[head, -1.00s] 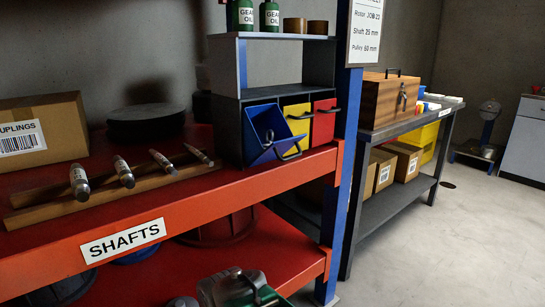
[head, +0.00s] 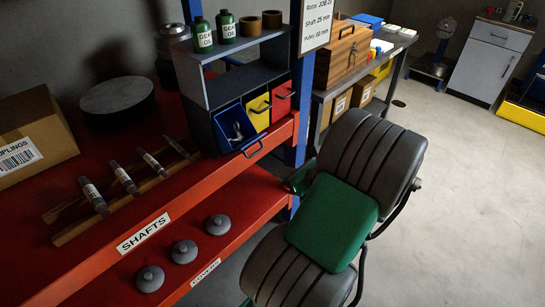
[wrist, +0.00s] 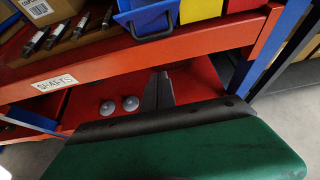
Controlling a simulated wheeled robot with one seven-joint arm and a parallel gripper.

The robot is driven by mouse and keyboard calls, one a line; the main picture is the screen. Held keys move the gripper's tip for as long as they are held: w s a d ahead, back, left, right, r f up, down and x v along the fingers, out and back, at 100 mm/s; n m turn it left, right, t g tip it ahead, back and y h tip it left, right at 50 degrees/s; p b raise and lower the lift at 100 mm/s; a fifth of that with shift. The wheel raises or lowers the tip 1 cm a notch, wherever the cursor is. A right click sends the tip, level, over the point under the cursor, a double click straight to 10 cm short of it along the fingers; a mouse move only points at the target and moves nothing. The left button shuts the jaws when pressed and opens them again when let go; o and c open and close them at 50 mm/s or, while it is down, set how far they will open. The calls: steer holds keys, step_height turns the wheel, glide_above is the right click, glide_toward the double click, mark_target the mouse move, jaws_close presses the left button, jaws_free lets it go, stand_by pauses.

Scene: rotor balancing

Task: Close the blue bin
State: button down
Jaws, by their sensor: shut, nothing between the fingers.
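The blue bin (head: 236,128) is the left one of three bins in the dark rack on the red shelf. It is tilted out at the front, so its open top and something grey inside show. Its dark handle (head: 254,150) sticks out over the shelf edge. In the wrist view the blue bin (wrist: 148,18) is at the top. My gripper (wrist: 159,74) shows there with its narrow fingers shut and empty. In that picture the tips are below the bin handle, apart from it. In the head view I cannot make out the fingertips.
The yellow bin (head: 257,112) and red bin (head: 282,97) sit closed beside it. Several shafts (head: 123,177) rest on wooden rails to the left. Grey domed parts (head: 184,251) lie on the lower shelf. A blue post (head: 301,125) stands right of the rack. Open floor lies right.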

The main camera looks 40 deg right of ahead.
steer(key=w+p, duration=0.1)
steer(key=w, duration=0.7)
steer(key=shift+a, duration=0.15)
steer(key=shift+r+p, duration=0.1)
steer(key=shift+p, duration=0.2)
